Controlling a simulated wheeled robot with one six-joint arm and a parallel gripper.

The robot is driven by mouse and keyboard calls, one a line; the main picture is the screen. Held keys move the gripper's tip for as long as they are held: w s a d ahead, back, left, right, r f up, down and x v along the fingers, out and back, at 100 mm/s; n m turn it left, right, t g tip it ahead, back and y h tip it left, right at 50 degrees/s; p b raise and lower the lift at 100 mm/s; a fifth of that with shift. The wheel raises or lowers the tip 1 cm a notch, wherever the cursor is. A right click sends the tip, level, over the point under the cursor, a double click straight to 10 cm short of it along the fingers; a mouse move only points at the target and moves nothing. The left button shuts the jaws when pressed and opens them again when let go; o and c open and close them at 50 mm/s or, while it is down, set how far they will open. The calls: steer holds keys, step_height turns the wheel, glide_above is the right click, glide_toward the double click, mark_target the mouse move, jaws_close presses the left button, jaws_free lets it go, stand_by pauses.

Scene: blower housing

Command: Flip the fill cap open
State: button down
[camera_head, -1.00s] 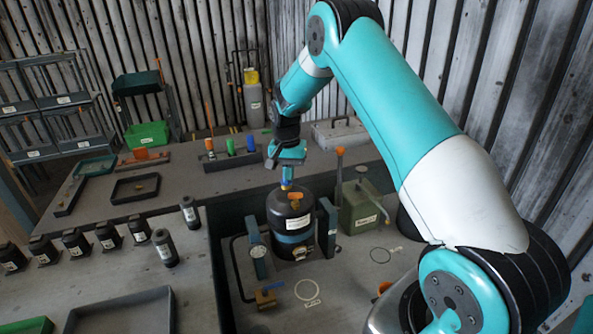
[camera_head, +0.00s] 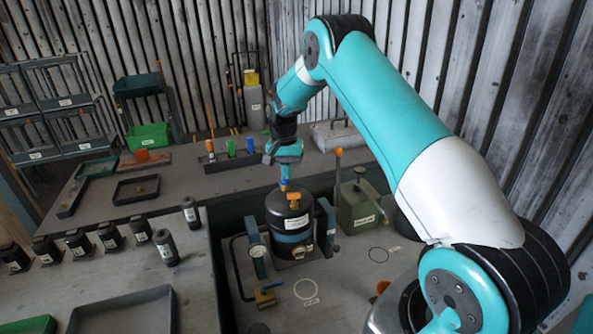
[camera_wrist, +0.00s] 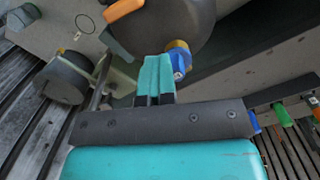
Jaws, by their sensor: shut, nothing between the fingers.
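A black tank (camera_head: 285,213) stands upright on the lower bench, with an orange handle (camera_head: 294,197) on top. Beside that handle is a small blue part (camera_head: 284,186) on a brass fitting; I cannot tell for sure that it is the fill cap. In the wrist view the blue part (camera_wrist: 180,62) and brass fitting (camera_wrist: 178,46) sit at the tank's edge. My gripper (camera_head: 285,178) is over the tank top, pointing down. In the wrist view my gripper (camera_wrist: 156,58) has its teal fingers together, empty, just left of the brass fitting. Contact is unclear.
A green canister (camera_head: 359,211) stands right of the tank, near an orange-tipped lever (camera_head: 339,152). A gauge (camera_head: 257,251) and a brass valve (camera_head: 265,298) are at the front left. Several black bottles (camera_head: 110,236) line the left bench.

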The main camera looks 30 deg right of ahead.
steer(key=shift+w+d+f, duration=0.4)
steer(key=shift+f, duration=0.05)
stand_by(0.4)
steer(key=shift+w+r+p, duration=0.15)
steer(key=shift+r+p, duration=0.25)
steer(key=shift+p, duration=0.15)
steer(key=shift+w+d+r+p, duration=0.1)
steer(key=shift+w+r+p, duration=0.1)
steer(key=shift+w+p, duration=0.3)
steer(key=w, duration=0.1)
steer(key=w+f, duration=0.2)
steer(key=shift+w+d+f+p, duration=0.25)
steer(key=shift+w+p, duration=0.1)
steer(key=shift+p, duration=0.05)
step_height(320, 180, up, 8)
steer(key=p, duration=0.2)
steer(key=shift+s+f+t+p, duration=0.15)
steer(key=shift+f+t+p, duration=0.05)
steer(key=shift+t+p, duration=0.2)
